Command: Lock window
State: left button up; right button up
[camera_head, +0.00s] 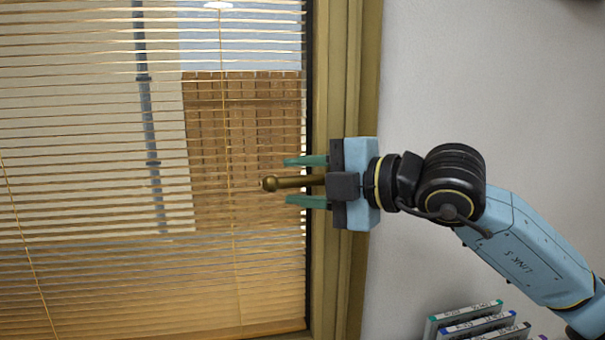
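The window (317,262) fills the left half of the head view, with a brown frame along its right side. A brass window handle (283,183) with a round knob end points left, level across the frame's edge. My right gripper (293,181) comes in from the right. Its two green fingers are open, one above and one below the handle, with a gap on both sides. The handle's base is hidden behind the gripper body. My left gripper is not in view.
Slatted blinds (90,215) with thin cords hang across the window, close to the handle and fingertips. A plain grey wall (480,80) lies to the right. Several thin cases (470,322) stand at the bottom right, below my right arm.

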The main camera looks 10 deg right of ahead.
grip_shut()
dwell(0.3)
